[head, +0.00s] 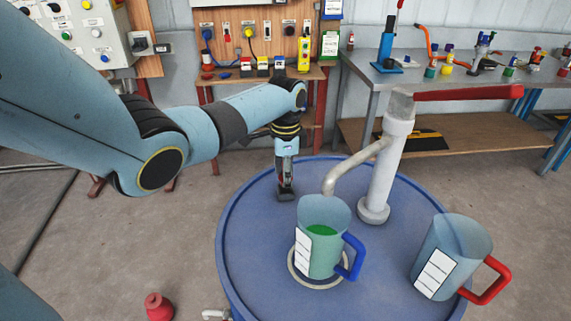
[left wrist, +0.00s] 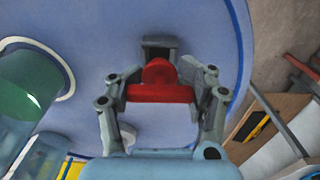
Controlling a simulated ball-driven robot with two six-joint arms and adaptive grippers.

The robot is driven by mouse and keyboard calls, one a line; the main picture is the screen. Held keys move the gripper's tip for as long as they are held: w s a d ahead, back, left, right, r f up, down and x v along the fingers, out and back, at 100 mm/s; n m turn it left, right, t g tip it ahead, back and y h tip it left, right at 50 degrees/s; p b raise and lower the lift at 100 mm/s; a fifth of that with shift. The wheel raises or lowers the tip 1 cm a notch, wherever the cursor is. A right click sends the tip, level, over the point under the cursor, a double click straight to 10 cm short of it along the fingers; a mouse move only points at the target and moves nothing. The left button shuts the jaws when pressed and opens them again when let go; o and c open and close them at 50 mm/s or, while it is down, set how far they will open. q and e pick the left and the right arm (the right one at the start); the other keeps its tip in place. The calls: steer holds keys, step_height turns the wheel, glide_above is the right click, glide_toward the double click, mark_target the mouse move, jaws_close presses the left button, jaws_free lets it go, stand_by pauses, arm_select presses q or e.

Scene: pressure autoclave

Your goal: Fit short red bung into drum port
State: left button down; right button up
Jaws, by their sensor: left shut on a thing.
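My left gripper (head: 286,188) reaches down over the far left part of the blue drum lid (head: 255,240). In the left wrist view the gripper (left wrist: 160,95) is shut on a short red bung (left wrist: 160,86), with a wide flat part and a rounded knob. My right gripper is not in view.
A jug with green liquid and a blue handle (head: 325,240) stands on the lid, right of my gripper. An empty red-handled jug (head: 450,258) and a grey pump (head: 383,165) with a red lever are further right. A red knob-topped object (head: 158,306) lies on the floor.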

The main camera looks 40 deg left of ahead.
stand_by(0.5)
arm_select(q)
steer(key=shift+p, duration=0.45)
steer(key=shift+f, duration=0.1)
stand_by(0.4)
steer(key=shift+f+b, duration=1.2)
steer(key=shift+f, duration=0.4)
steer(key=shift+c, duration=1.7)
jaws_free()
steer(key=shift+r, duration=0.3)
step_height(320, 180, up, 12)
steer(key=shift+f, duration=0.2)
steer(key=shift+d+f, duration=0.1)
